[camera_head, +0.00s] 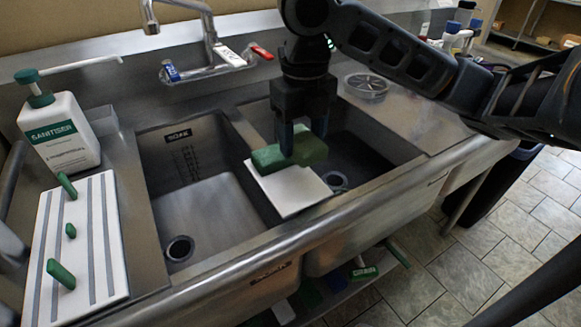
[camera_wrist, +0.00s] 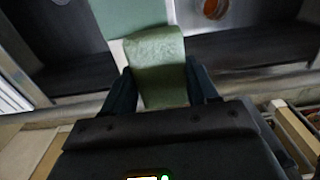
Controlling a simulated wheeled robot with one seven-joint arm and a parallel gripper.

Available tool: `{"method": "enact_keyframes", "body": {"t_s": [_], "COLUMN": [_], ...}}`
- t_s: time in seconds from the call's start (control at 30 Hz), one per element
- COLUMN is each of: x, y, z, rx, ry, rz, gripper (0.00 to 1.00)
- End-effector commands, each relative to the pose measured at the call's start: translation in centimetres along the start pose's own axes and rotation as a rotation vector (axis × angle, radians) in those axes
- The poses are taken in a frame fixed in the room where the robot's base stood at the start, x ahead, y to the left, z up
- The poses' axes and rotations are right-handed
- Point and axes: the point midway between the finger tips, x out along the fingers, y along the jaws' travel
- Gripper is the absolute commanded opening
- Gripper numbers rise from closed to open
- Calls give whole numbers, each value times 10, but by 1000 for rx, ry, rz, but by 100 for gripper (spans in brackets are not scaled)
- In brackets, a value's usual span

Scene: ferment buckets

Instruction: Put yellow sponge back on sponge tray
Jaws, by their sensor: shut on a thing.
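My gripper (camera_head: 287,150) is shut on a green block-shaped sponge (camera_head: 312,151) above the divider between the two sinks. The sponge looks green; I see no clearly yellow one. In the wrist view, the green sponge (camera_wrist: 157,68) sits between the two dark fingers of my gripper (camera_wrist: 162,88). A flat white panel (camera_head: 292,193) is just below and in front of the sponge in the head view; I cannot tell whether they touch. A white board with grey stripes and green pegs (camera_head: 105,235) lies on the left counter; I cannot tell which piece is the sponge tray.
A sanitizer bottle (camera_head: 62,135) with a green pump stands at the left back. The faucet (camera_head: 205,45) rises behind the sinks. The left sink (camera_head: 205,205) looks empty. A round metal strainer (camera_head: 366,87) lies on the right counter. Several bottles stand at the far right.

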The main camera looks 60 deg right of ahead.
Motion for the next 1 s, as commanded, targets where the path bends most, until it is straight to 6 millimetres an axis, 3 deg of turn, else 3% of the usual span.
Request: {"method": "enact_keyframes", "body": {"t_s": [0.1, 0.27, 0.6, 1.0], "x": [10, 18, 56, 62], "y": [17, 27, 27, 27], "z": [-10, -16, -16, -16], "rx": [-2, 0, 3, 1], "ry": [1, -1, 1, -1], "rz": [2, 1, 0, 0], "gripper": [34, 34, 34, 34]}}
